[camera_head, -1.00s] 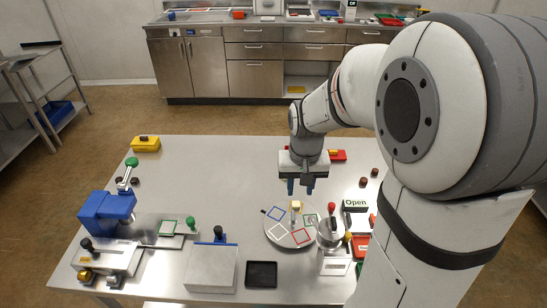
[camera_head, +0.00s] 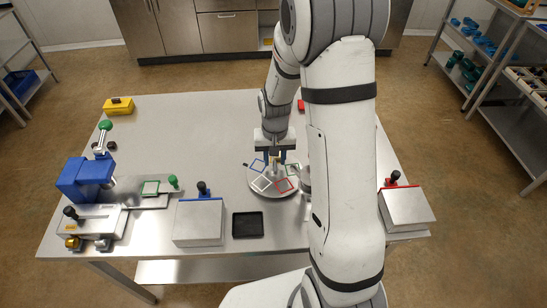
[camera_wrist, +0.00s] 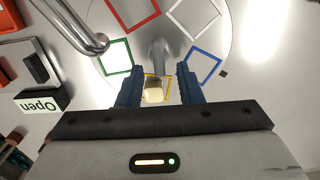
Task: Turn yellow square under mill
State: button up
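The round turntable (camera_head: 273,194) has coloured square outlines and a metal post (camera_wrist: 158,55) at its centre. The yellow square (camera_wrist: 165,80) lies between my fingertips in the wrist view, partly covered by a small tan block or knob (camera_wrist: 153,92). My gripper (camera_wrist: 158,86) is open, one blue finger on each side of the tan piece; contact cannot be told. In the head view my gripper (camera_head: 273,155) is at the turntable's far edge. The mill is hidden behind my arm there. A shiny metal tube (camera_wrist: 75,25), possibly part of the mill, ends near the green square (camera_wrist: 117,57).
Red (camera_head: 284,185), white (camera_head: 261,184) and blue (camera_head: 257,166) squares lie on the turntable. A black tray (camera_head: 247,226) and a silver box (camera_head: 199,222) stand at front. An "Open" sign (camera_wrist: 42,98) is left in the wrist view. The table's far left middle is clear.

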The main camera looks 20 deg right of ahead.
jog(key=shift+f, duration=0.2)
jog(key=shift+c, duration=0.4)
grip_shut()
jog(key=shift+a, duration=0.2)
jog(key=shift+d, duration=0.2)
